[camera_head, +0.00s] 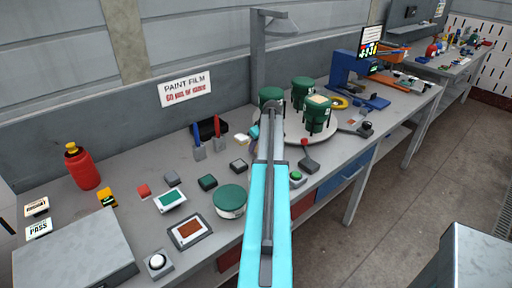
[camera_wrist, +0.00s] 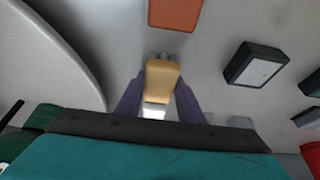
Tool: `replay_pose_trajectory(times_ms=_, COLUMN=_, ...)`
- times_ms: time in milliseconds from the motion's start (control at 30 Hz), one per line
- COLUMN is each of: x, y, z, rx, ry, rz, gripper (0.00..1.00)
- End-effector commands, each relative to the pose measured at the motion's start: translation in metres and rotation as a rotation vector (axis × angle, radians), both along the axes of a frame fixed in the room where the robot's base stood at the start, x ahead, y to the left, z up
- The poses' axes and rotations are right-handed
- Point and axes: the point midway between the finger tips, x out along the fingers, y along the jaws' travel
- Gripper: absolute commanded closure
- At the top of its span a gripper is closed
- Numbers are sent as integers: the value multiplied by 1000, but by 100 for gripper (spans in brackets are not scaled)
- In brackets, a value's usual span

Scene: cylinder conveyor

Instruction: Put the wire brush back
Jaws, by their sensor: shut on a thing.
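The wire brush (camera_wrist: 161,78) is a tan-yellow block with a small grey part at its far end, seen in the wrist view. My gripper (camera_wrist: 160,92) has its purple fingers closed on both sides of the block. In the head view my gripper (camera_head: 253,132) is over the bench, left of the white turntable, mostly hidden behind my arm. The bristles cannot be made out.
The white turntable (camera_head: 291,134) carries several green cylinders, and its rim (camera_wrist: 88,62) curves past on the left in the wrist view. A black holder with red and blue tools (camera_head: 210,129) stands left of my gripper. Small blocks and a green round tin (camera_head: 230,199) are nearer.

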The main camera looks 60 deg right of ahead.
Motion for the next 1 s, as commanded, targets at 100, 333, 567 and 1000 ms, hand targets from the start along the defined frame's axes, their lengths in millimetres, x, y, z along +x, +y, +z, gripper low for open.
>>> replay_pose_trajectory(times_ms=100, x=0, y=0, z=-2, rx=0, ry=0, rz=0, gripper=61)
replay_pose_trajectory(times_ms=333, x=0, y=0, z=-2, rx=0, ry=0, rz=0, gripper=47)
replay_pose_trajectory(times_ms=567, x=0, y=0, z=0, rx=0, ry=0, rz=0, gripper=47)
replay_pose_trajectory(times_ms=1000, x=-13, y=4, z=31, rx=-2, ry=-1, rz=-2, gripper=47)
